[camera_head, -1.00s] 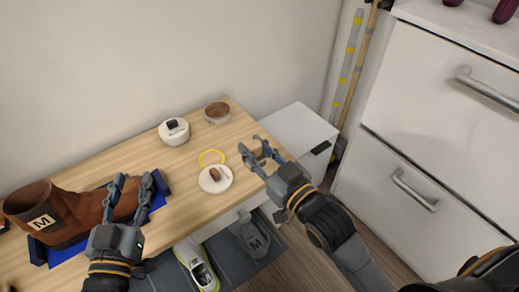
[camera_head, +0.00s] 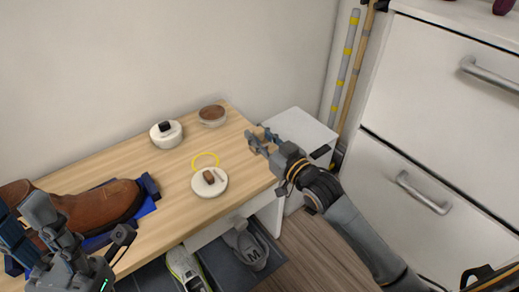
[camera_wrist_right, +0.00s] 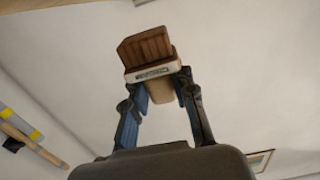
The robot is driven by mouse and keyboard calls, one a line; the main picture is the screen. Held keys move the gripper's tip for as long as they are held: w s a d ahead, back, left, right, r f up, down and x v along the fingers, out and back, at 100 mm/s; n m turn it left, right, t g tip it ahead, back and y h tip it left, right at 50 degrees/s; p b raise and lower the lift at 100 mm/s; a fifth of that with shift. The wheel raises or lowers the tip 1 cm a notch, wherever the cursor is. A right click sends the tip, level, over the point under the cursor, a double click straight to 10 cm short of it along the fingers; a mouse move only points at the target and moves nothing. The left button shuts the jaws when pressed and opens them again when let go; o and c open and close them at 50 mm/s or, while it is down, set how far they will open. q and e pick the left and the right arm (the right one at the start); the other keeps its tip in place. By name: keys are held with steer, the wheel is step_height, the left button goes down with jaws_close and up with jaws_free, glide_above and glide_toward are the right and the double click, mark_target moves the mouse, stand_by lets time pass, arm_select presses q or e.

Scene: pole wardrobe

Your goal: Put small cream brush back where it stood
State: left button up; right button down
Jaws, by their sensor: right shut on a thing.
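The small cream brush (camera_wrist_right: 152,72) is in my right gripper; in the right wrist view its brown bristles face up above a cream body with a label. My right gripper (camera_head: 262,140) is shut on it, over the table's right end near the white cabinet. In the head view the brush is mostly hidden by the fingers. A yellow ring (camera_head: 205,161) lies flat on the wooden table (camera_head: 160,222), left of the right gripper, with nothing standing in it. My left gripper (camera_head: 70,238) is open and empty at lower left, in front of the brown boot (camera_head: 112,202).
A white round dish (camera_head: 219,188) with a brown piece lies just in front of the ring. A white tin (camera_head: 165,138) and a brown-topped tin (camera_head: 212,117) stand behind. A white cabinet (camera_head: 301,130) is right of the table. Shoes lie on a shelf below.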

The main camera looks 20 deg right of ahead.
steer(key=shift+w+d+f, duration=0.15)
steer(key=shift+w+f, duration=0.25)
steer(key=shift+f, duration=0.15)
steer(key=f+b, duration=0.1)
steer(key=f, duration=0.1)
steer(key=f+b, duration=0.1)
steer(key=b, duration=0.1)
steer(key=shift+w+d+f, duration=0.1)
steer(key=shift+w+f, duration=0.1)
steer(key=shift+f, duration=0.15)
steer(key=shift+r, duration=0.1)
steer(key=c, duration=1.1)
jaws_free()
